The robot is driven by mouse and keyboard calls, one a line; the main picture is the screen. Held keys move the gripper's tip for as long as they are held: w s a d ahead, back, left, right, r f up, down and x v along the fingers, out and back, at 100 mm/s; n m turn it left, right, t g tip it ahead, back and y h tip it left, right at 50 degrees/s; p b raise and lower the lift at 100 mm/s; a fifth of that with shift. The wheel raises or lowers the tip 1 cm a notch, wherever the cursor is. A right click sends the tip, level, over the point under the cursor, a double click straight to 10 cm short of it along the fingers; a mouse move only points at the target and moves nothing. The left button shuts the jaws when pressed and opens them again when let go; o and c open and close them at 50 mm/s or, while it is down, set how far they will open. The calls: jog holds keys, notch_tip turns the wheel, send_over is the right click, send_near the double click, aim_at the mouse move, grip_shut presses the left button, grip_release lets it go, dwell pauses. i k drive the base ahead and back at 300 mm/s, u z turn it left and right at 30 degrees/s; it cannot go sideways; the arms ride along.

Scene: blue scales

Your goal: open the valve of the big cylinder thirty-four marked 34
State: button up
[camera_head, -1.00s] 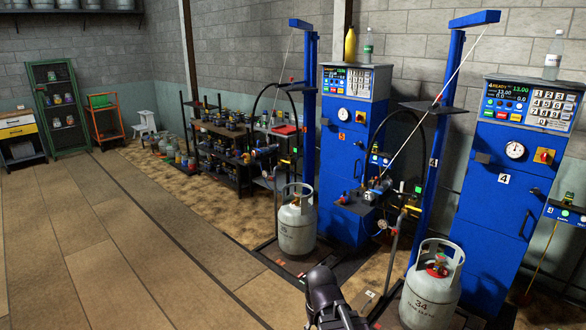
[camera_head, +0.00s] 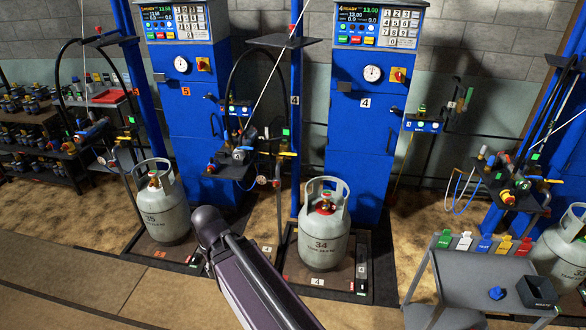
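The big grey cylinder marked 34 (camera_head: 322,250) stands upright on a dark scale platform just right of the picture's middle. Its valve (camera_head: 325,205) sits inside the collar at the top, with red around it; whether it is open or closed is too small to tell. Part of my arm reaches up from the bottom edge, left of the cylinder and apart from it in the picture. My gripper does not show.
A blue cabinet marked 4 (camera_head: 365,130) stands behind the cylinder. Cylinder 35 (camera_head: 162,210) stands to the left. A grey table (camera_head: 455,280) with coloured tags and a black box is at the right, beside another cylinder (camera_head: 562,250). Open floor lies at the lower left.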

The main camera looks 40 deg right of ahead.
aim_at(326, 194)
jog(key=z, duration=0.45)
jog(key=i, duration=0.65)
jog(key=z, duration=0.8)
jog(key=i, duration=0.55)
jog(key=z, duration=0.3)
